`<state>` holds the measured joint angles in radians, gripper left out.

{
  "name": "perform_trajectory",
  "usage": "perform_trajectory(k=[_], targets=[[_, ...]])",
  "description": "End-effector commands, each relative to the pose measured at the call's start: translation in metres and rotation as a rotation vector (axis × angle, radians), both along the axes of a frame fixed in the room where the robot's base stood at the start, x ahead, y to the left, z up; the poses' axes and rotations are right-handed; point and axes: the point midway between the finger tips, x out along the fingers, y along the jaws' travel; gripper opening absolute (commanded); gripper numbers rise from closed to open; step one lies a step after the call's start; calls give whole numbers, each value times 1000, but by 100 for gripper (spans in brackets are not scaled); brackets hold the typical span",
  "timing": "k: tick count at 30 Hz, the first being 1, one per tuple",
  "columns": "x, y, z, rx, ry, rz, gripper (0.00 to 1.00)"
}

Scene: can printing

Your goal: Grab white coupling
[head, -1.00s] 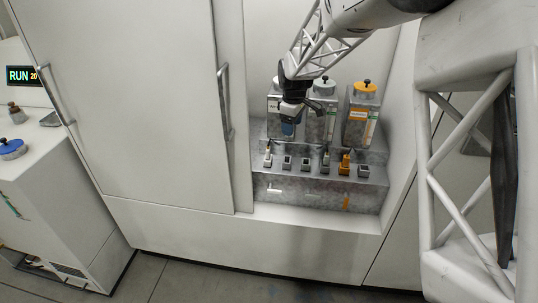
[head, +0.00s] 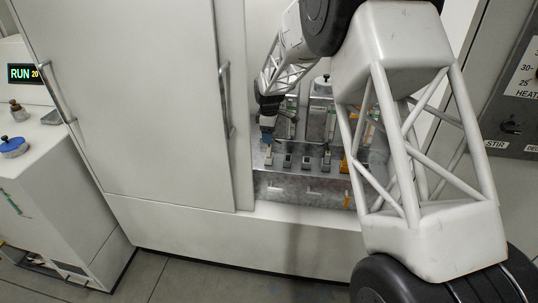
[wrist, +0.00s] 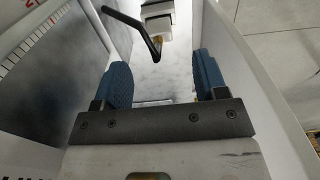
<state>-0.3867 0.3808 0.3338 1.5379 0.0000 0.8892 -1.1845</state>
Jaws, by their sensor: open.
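The white coupling (head: 269,157) stands upright at the left end of a row of sockets on a metal block (head: 285,188), in the head view. In the wrist view, a white blocky part (wrist: 157,22) with a black bent hose or handle (wrist: 138,26) shows at the top, beyond my fingertips; it appears to be the coupling. My gripper (head: 267,138) is just above the white coupling in the head view. In the wrist view its blue-padded fingers (wrist: 160,82) are wide apart with nothing between them.
More sockets (head: 306,161) run to the right of the coupling, with an orange coupling (head: 344,165) partly behind my arm. Canisters (head: 321,92) stand behind the row, partly hidden. A cabinet door with a handle (head: 226,100) is close on the left.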

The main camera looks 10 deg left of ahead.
Motion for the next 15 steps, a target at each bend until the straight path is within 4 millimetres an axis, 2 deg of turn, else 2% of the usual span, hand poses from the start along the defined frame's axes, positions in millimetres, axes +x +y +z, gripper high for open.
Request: perform_trajectory(k=[15], targets=[[0, 0, -26, 0, 0, -1, 66]])
